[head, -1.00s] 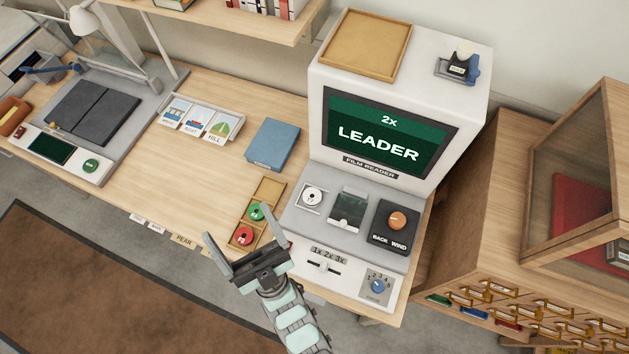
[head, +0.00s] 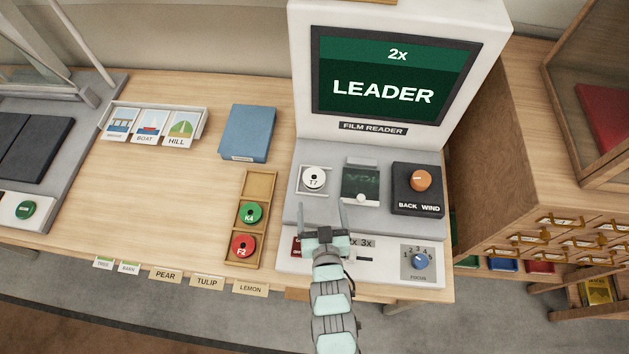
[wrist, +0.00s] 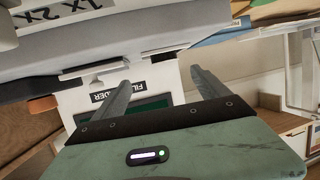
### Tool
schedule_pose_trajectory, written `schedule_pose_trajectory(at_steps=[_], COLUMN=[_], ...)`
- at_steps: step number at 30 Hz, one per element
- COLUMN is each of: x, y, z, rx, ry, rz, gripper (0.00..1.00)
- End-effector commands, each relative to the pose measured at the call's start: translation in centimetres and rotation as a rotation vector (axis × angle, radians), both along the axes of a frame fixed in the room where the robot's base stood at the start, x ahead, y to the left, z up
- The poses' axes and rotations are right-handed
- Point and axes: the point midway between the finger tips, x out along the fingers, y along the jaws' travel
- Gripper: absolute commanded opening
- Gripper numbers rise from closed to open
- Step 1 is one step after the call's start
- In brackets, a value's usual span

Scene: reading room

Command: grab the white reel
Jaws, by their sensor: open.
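The white reel (head: 314,178), marked T7, sits in a square recess on the left of the film reader's deck (head: 291,215). My gripper (head: 322,216) is open and empty just in front of the deck, below and slightly right of the reel in the head view. Its two fingers point toward the reader and are apart from the reel. In the wrist view the open fingers (wrist: 160,92) stretch toward the film reader, seen at an odd angle. I cannot make out the reel in the wrist view.
A wooden tray (head: 260,184) left of the reader holds a green reel (head: 250,213) and a red reel (head: 243,246); its back compartment is empty. A blue book (head: 249,132) lies behind the tray.

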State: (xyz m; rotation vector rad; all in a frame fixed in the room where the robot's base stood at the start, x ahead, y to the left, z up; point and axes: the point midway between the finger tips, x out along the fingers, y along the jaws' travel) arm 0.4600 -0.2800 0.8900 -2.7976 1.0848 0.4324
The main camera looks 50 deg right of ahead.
Motion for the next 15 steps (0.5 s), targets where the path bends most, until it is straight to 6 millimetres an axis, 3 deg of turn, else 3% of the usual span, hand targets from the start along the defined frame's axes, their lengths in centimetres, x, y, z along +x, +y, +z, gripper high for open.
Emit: schedule_pose_trajectory(at_steps=[9, 15], x=[3.2, 4.0], y=[-2.8, -3.2], z=[-0.8, -1.3], rx=[-0.005, -0.002], ry=[-0.007, -0.005], rz=[0.001, 0.002], gripper=[0.85, 0.85])
